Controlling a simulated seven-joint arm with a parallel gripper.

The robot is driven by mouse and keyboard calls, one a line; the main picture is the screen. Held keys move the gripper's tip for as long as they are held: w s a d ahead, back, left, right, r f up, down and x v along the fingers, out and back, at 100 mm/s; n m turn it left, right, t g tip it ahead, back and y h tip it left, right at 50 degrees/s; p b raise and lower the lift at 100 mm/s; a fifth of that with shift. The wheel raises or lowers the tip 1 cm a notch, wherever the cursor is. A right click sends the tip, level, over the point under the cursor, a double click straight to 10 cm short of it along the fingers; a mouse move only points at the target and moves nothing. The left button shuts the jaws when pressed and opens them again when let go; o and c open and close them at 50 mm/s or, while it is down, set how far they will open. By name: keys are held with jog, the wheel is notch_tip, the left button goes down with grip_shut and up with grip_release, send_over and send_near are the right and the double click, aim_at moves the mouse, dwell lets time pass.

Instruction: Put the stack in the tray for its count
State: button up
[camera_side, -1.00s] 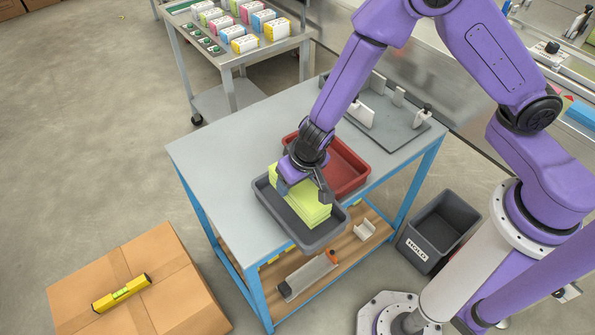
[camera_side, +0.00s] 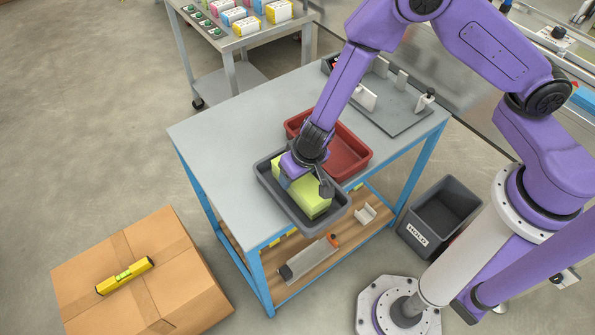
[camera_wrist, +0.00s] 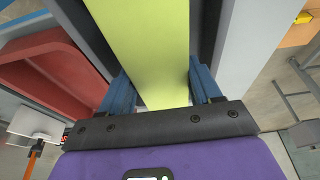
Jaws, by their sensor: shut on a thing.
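The stack (camera_side: 311,199) is a yellow-green block of cloths. It is inside the grey tray (camera_side: 335,214) at the front of the blue-legged table, low between the tray walls. My gripper (camera_side: 302,180) is shut on the stack from above. In the wrist view the stack (camera_wrist: 155,45) runs between my two blue fingers (camera_wrist: 160,88). Whether its underside touches the tray floor is hidden. The red tray (camera_side: 352,146) stands just behind the grey one and looks empty; it also shows in the wrist view (camera_wrist: 40,72).
A grey fixture plate (camera_side: 398,112) with upright stops is at the table's back right. A dark bin marked HOLD (camera_side: 418,229) stands on the floor at right. A cart (camera_side: 232,48) with colored packs is behind. The table's left part is clear.

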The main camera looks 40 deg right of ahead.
jog(key=shift+f, duration=0.55)
jog(key=o, duration=1.2)
jog(key=shift+r, duration=0.1)
jog(key=v, duration=1.7)
jog(key=s+d+r+n+g, duration=0.1)
jog(key=s+d+r+n, duration=0.2)
jog(key=s+d+n, duration=0.1)
jog(key=s+d+r+n+g, duration=0.1)
jog(key=s+d+r+n, duration=0.1)
jog(key=s+d+n, duration=0.2)
jog(key=s+d+r+n+g, duration=0.1)
jog(key=s+d+r+n, duration=0.2)
jog(key=s+d, duration=0.6)
jog(key=shift+d+r+n, duration=0.2)
jog(key=shift+d+n, duration=0.2)
jog(key=shift+d, duration=0.1)
jog(key=shift+d+r+n, duration=0.15)
jog(key=shift+d+n, duration=0.25)
jog(key=shift+d, duration=0.1)
